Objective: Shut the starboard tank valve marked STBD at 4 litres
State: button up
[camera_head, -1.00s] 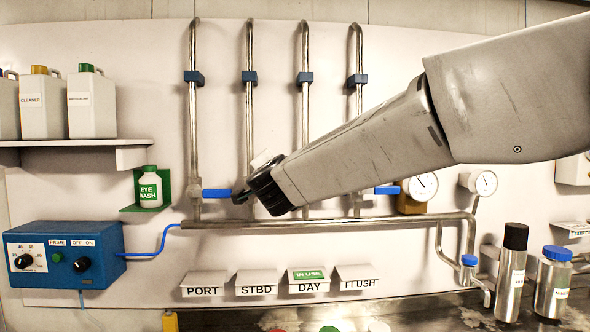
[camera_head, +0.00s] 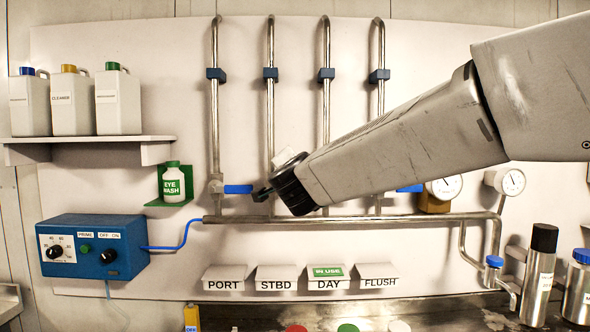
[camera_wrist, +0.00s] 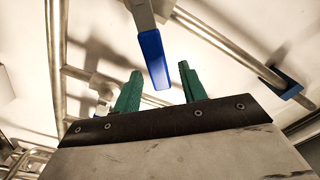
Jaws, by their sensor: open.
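The STBD label (camera_head: 275,285) is on a small tilted plate below the second pipe (camera_head: 270,120) from the left. My gripper (camera_head: 262,193) is in front of that pipe, and the wrist hides the valve there in the head view. In the wrist view, a blue valve lever (camera_wrist: 153,58) hangs from a metal valve body and reaches down toward the gap between my open green fingers (camera_wrist: 160,85). I cannot tell whether the fingers touch it. No litre reading is legible.
The left pipe has a blue horizontal lever (camera_head: 238,189) close to my gripper. Another blue lever (camera_head: 410,188) shows behind my arm. A horizontal pipe (camera_head: 350,219) runs below. Gauges (camera_head: 446,187), bottles (camera_head: 540,270) and a blue control box (camera_head: 95,246) stand at the sides.

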jog(key=s, duration=0.6)
jog(key=shift+s, duration=0.15)
jog(key=shift+a, duration=0.1)
dwell(1.0)
